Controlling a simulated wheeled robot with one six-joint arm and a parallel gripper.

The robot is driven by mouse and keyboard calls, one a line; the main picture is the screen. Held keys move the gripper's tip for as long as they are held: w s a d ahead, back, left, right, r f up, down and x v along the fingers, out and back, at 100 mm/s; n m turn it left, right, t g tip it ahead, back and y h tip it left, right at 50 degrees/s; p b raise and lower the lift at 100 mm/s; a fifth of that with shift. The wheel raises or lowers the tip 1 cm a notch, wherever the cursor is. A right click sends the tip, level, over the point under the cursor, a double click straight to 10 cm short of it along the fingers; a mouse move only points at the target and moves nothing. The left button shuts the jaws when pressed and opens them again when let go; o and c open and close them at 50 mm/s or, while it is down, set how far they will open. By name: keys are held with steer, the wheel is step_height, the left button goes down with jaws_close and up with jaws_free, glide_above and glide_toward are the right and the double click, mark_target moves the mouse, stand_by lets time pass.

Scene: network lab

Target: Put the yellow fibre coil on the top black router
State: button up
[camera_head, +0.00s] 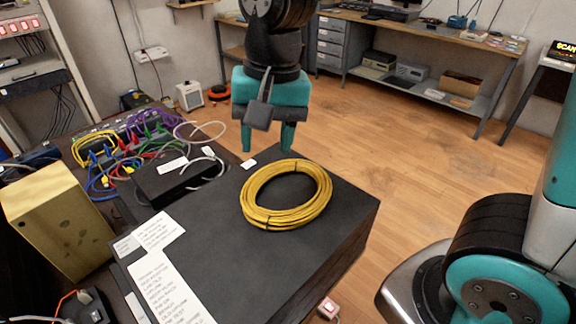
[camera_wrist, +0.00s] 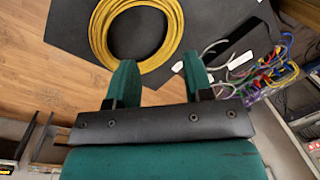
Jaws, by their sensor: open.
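The yellow fibre coil (camera_head: 286,194) lies flat on the top of a large black box (camera_head: 225,268), which looks like the top black router, near its far right edge. It also shows in the wrist view (camera_wrist: 104,38), partly cut off by the top edge. My gripper (camera_head: 268,140) is open and empty, fingers pointing down, beyond the coil's far side. In the wrist view the two green fingertips (camera_wrist: 160,72) are spread apart, the left one close to the coil's edge in the picture. I see no clear contact between the fingers and the coil.
Paper labels (camera_head: 165,285) lie on the box's left side. A smaller black box (camera_head: 178,180) and a tangle of coloured cables (camera_head: 130,145) stand to the left. A tan box (camera_head: 58,215) is at far left. Open wooden floor (camera_head: 390,150) lies to the right.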

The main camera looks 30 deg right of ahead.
steer(key=s+a+n+y, duration=0.1)
steer(key=s+n+y, duration=0.1)
steer(key=s+n, duration=0.9)
steer(key=shift+s+y, duration=0.4)
